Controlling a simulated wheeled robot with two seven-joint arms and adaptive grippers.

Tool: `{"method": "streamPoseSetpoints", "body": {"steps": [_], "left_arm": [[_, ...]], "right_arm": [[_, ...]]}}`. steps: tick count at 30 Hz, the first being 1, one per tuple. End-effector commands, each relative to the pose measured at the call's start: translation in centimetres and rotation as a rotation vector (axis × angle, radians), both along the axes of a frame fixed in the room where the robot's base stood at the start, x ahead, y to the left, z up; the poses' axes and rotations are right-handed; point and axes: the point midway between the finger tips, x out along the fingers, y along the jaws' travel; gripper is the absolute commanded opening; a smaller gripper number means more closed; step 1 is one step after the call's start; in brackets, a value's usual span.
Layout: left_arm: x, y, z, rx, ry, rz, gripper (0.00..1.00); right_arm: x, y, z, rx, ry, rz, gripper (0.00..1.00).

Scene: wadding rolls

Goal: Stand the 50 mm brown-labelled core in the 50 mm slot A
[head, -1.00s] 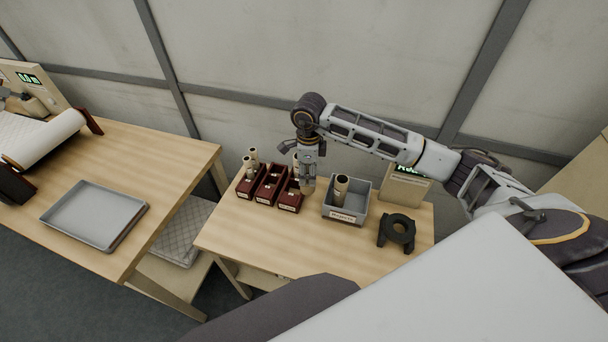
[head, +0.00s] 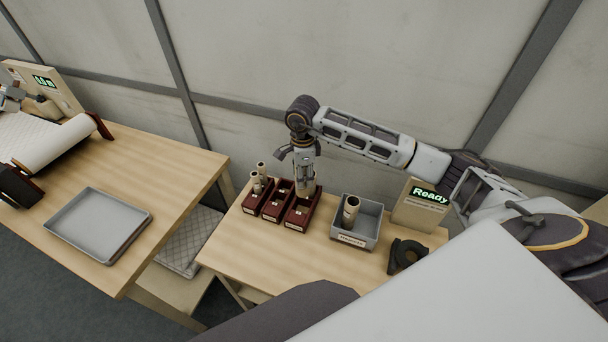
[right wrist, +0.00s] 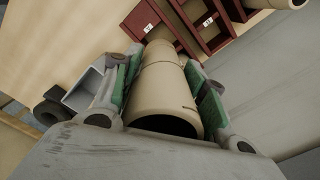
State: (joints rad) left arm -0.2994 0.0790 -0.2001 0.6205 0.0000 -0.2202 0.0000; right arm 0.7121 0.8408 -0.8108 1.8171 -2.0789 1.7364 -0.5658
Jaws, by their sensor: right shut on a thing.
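My right gripper (head: 305,188) points down over the rightmost red slot box (head: 298,220). It is shut on a pale tan core (right wrist: 160,105), which stands roughly upright between the green finger pads in the right wrist view. The core's lower end is at or inside the box; I cannot tell whether it rests on the bottom. A line crosses the tube farther down, and I cannot tell if that is a second core. No brown label or slot letter is readable.
Several pale cores (head: 257,184) stand in the left red box (head: 253,208). The middle red box (head: 277,209) is beside it. A grey bin (head: 368,232) holds a core (head: 350,211). A black ring-shaped holder (head: 405,256) and a "Ready" display (head: 428,194) are to the right.

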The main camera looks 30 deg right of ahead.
Motion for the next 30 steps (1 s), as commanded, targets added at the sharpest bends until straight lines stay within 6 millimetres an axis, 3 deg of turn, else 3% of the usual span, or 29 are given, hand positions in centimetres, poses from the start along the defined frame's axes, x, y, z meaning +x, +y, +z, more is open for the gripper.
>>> {"method": "streamPoseSetpoints", "body": {"steps": [12, 30], "left_arm": [[-0.18, 0.23, -0.02, 0.003, 0.003, -0.001, 0.40], [-0.15, 0.20, -0.15, 0.002, 0.002, -0.001, 0.40]], "right_arm": [[0.22, 0.19, 0.05, 0.000, -0.001, 0.104, 0.19], [0.20, 0.17, -0.26, 0.000, -0.001, 0.108, 0.19]]}}
